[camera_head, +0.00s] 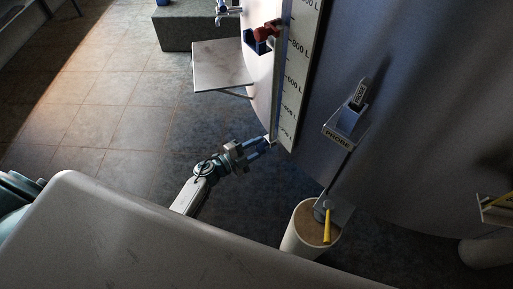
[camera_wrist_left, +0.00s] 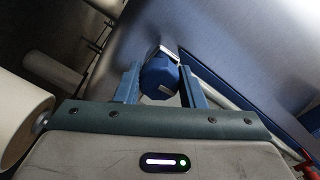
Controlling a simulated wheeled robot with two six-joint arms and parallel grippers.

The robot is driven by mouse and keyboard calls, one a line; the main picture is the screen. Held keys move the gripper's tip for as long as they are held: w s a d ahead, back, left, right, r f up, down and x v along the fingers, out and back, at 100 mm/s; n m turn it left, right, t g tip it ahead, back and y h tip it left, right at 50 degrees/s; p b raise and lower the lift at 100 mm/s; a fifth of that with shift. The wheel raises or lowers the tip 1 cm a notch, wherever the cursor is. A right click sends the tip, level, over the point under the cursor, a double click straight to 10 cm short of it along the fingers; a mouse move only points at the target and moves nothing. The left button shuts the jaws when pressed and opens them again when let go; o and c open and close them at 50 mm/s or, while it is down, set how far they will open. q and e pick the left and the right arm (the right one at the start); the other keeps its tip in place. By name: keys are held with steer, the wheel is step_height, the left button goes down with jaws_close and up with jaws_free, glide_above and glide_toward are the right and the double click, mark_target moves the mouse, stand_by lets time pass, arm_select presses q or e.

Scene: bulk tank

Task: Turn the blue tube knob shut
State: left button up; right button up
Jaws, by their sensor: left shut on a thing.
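The blue tube knob (camera_wrist_left: 160,76) is a faceted blue piece at the foot of the tank's gauge, seen in the left wrist view between my two fingers. My left gripper (camera_wrist_left: 160,88) is shut on it, with one finger on each side. In the head view my left gripper (camera_head: 265,145) reaches from the lower left to the bottom end of the gauge scale (camera_head: 292,90). The knob is mostly hidden there by the fingers. My right gripper is not in view.
The large grey tank (camera_head: 410,90) fills the right side. A red valve (camera_head: 267,32) and small shelf (camera_head: 222,66) are above. Tiled floor is clear at left.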

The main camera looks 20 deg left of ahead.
arm_select(q)
steer(key=shift+s+f+m, duration=0.1)
steer(key=shift+m, duration=0.3)
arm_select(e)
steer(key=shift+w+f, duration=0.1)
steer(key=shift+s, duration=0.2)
arm_select(q)
steer(key=o, duration=1)
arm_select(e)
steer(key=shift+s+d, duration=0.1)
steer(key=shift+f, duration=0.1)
arm_select(q)
steer(key=shift+s+a, duration=0.25)
steer(key=shift+s, duration=0.1)
steer(key=shift+b+v, duration=1.05)
steer(key=shift+v, duration=3.9)
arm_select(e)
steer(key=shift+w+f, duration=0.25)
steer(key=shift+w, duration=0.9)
